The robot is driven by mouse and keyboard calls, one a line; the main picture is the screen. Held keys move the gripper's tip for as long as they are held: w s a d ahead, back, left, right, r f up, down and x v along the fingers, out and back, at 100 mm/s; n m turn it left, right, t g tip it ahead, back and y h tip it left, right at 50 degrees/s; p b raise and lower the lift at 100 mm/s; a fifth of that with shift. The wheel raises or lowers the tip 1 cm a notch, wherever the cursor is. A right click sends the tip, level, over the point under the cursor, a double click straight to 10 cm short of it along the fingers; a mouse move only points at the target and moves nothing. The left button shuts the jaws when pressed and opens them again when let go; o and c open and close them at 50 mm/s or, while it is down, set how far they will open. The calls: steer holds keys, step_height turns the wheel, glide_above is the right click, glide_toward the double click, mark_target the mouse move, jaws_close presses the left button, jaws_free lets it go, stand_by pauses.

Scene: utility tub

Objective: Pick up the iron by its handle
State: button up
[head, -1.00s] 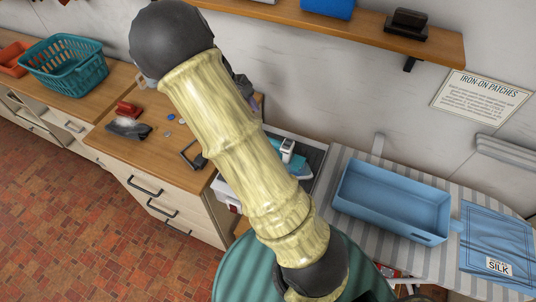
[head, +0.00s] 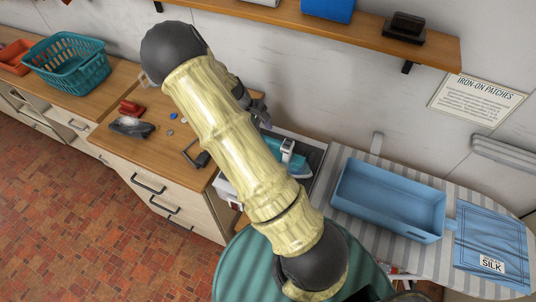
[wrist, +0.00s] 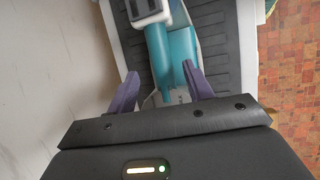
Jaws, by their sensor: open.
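The iron (head: 287,151) is teal and white and rests on a dark ribbed surface beside the striped board; my arm hides part of it in the head view. In the wrist view the iron (wrist: 156,52) lies ahead of my gripper, with a white and grey part at the top edge and long teal parts running toward me. My gripper (wrist: 160,88) is open, its two purple fingers spread on either side of the near teal end. I see nothing held between them, and contact is unclear. In the head view my gripper is mostly hidden behind my arm.
A blue tray (head: 388,228) and a folded blue cloth (head: 492,240) lie on the striped board to the right. On the wooden counter at left are a teal basket (head: 68,70), a red object (head: 130,108) and a grey item (head: 130,127). A shelf (head: 350,35) runs above.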

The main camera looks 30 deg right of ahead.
steer(key=shift+s+d+f+p, duration=0.2)
steer(key=shift+s+f+p, duration=0.05)
steer(key=shift+f+p, duration=0.05)
steer(key=shift+p+x, duration=0.8)
steer(key=shift+x, duration=1.1)
steer(key=shift+a+f, duration=0.1)
steer(key=shift+w, duration=0.1)
jaws_close()
